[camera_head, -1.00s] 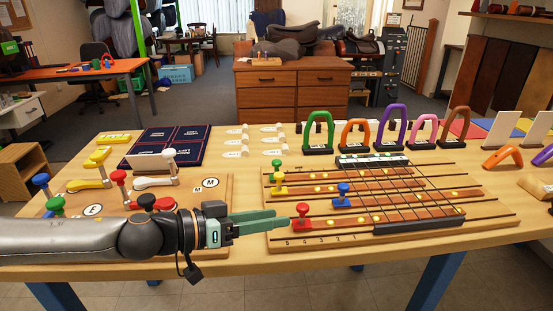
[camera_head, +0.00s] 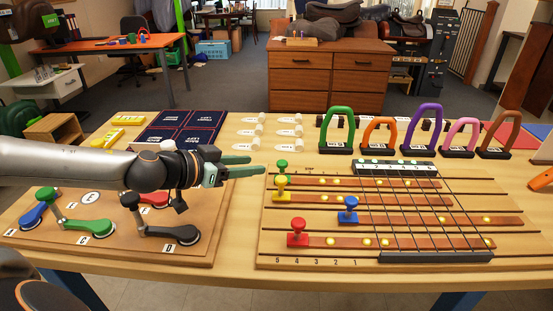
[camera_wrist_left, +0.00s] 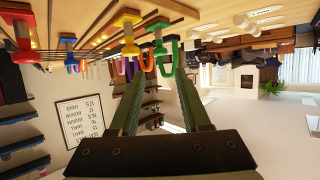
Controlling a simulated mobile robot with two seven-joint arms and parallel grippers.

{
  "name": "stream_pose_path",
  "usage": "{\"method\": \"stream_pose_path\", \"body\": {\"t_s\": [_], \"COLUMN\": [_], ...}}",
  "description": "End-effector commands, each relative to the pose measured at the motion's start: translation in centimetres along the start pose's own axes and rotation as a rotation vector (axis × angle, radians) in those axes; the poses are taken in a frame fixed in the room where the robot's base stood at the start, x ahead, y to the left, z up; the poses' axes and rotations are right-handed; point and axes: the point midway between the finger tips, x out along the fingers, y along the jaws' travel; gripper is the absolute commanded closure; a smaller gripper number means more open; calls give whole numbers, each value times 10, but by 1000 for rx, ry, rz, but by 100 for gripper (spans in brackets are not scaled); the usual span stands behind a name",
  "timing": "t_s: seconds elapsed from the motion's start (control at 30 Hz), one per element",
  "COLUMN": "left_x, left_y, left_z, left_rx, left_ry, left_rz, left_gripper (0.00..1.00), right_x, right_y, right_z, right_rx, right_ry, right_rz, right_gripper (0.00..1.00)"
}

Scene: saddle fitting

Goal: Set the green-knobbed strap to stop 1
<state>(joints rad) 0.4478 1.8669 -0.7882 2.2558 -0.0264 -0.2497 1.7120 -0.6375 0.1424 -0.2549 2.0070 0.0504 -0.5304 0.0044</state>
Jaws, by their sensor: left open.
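The green-knobbed strap's knob (camera_head: 282,165) stands at the left end of the rearmost row of the wooden strap board (camera_head: 300,258). It also shows in the left wrist view (camera_wrist_left: 158,26), beyond the fingertips. Digits 5 to 1 run left to right along the board's front edge, with 1 (camera_head: 355,262) rightmost. My left gripper (camera_head: 258,165) is open and empty, fingers pointing right, just left of the green knob and apart from it. My right gripper is not in view.
The yellow knob (camera_head: 281,185), red knob (camera_head: 298,228) and blue knob (camera_head: 348,205) stand on nearer rows. Dark wires cross the board's right half. Coloured arches (camera_head: 337,130) stand behind it. A lever panel (camera_head: 110,245) lies beneath my left arm.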

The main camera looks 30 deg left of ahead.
Motion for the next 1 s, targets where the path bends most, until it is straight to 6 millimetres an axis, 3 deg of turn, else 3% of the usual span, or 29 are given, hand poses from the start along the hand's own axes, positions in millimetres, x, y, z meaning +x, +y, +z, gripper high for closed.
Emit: {"method": "stream_pose_path", "body": {"t_s": [0.47,1.0], "left_x": [41,87], "left_y": [0,-1], "left_z": [-3,0], "left_rx": [-12,-5], "left_ry": [1,1], "left_rz": [-2,-3], "left_gripper": [53,53], "right_x": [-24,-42], "right_y": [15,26], "right_z": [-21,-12], "right_rx": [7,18], "right_ry": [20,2], "right_rz": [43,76], "right_gripper": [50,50]}}
